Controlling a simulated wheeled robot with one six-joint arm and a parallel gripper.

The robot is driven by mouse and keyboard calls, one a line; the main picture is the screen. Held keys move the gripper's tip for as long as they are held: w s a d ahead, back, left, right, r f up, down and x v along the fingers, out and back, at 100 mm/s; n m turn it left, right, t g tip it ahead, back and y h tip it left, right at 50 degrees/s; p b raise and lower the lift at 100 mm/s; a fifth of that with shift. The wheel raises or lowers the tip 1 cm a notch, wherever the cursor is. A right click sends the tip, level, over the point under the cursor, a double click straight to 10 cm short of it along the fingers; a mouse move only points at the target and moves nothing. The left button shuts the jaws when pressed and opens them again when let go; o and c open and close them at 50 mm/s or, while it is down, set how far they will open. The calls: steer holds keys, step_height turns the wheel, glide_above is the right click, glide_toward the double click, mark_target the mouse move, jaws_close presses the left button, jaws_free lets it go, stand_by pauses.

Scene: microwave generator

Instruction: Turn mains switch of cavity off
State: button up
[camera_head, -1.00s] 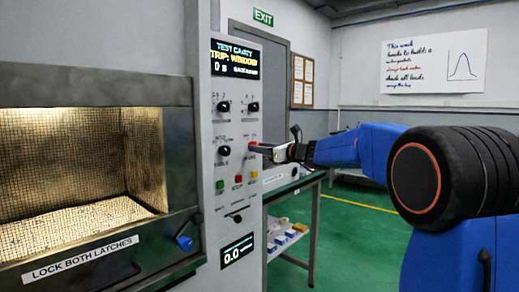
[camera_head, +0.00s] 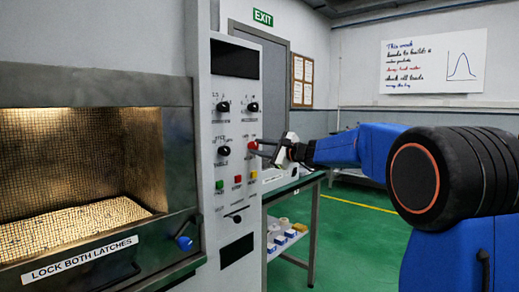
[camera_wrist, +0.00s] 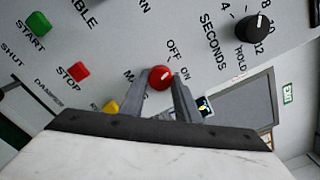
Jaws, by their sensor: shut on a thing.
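The mains switch is a round red knob (camera_head: 253,145) on the grey control panel (camera_head: 229,195), right of a black knob. In the wrist view the red knob (camera_wrist: 162,77) sits between my fingertips, near the printed words OFF and ON. My gripper (camera_head: 262,147) is shut on this knob, reaching it from the right; its two fingers also show in the wrist view (camera_wrist: 162,84). The upper display (camera_head: 234,59) and the lower display (camera_head: 236,250) on the panel are dark. The fingers hide part of the knob's sides.
The lit mesh cavity (camera_head: 70,160) is at the left with its door down and a blue latch (camera_head: 184,243). A green button (camera_wrist: 37,23), a red button (camera_wrist: 72,72) and a yellow button (camera_wrist: 111,107) sit close to the knob. A bench (camera_head: 314,225) stands behind.

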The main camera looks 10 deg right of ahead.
steer(key=shift+n, duration=1.1)
steer(key=o, duration=1)
steer(key=shift+o, duration=0.2)
steer(key=v, duration=1.7)
steer(key=shift+s+d, duration=0.15)
